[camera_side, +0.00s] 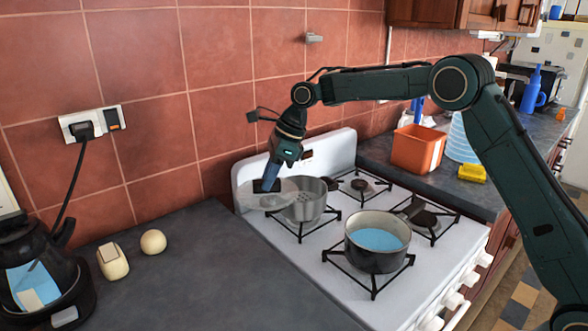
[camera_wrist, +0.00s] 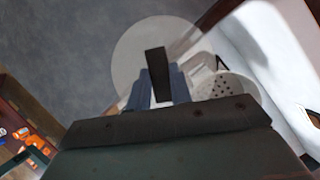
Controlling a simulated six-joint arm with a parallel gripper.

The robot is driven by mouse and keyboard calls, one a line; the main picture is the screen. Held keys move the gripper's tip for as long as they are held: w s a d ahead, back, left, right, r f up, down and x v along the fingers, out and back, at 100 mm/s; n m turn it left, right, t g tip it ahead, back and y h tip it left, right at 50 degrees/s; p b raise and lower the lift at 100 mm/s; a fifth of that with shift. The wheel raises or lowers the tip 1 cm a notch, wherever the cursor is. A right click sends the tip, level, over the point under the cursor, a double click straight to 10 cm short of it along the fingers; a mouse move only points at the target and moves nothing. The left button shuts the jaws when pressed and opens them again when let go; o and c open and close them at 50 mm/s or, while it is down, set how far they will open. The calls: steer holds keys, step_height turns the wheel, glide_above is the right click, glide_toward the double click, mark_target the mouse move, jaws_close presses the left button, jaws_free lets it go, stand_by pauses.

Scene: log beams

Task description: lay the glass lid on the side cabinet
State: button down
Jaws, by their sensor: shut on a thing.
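My gripper (camera_side: 270,184) points down and is shut on the dark knob of the glass lid (camera_side: 250,199). The lid is a clear round disc, held level or nearly so over the stove's left back corner. In the wrist view my gripper (camera_wrist: 158,80) shows with the lid (camera_wrist: 130,58) around and beyond its fingers. The lid there spans the boundary between the grey counter and the white stove. The grey-topped side cabinet (camera_side: 190,270) lies left of the stove and also shows in the wrist view (camera_wrist: 65,45). I cannot tell the lid's exact height.
A grey pot (camera_side: 310,208) with a perforated utensil or insert stands close right of the lid. A second pot (camera_side: 375,255) with blue contents stands in front.

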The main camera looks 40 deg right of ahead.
steer(key=w+a+f+m+t, duration=0.1)
steer(key=w+a, duration=0.2)
steer(key=a, duration=0.3)
steer(key=w+a+f+m, duration=0.2)
steer(key=w+a, duration=0.1)
steer(key=a, duration=0.3)
steer(key=shift+h, duration=0.4)
steer(key=shift+s+f, duration=0.15)
steer(key=shift+f, duration=1.8)
steer(key=shift+s+f, duration=0.15)
steer(key=shift+f, duration=1.8)
steer(key=shift+f, duration=0.1)
steer(key=c, duration=1.3)
jaws_free()
steer(key=shift+o, duration=0.2)
steer(key=v, duration=1.2)
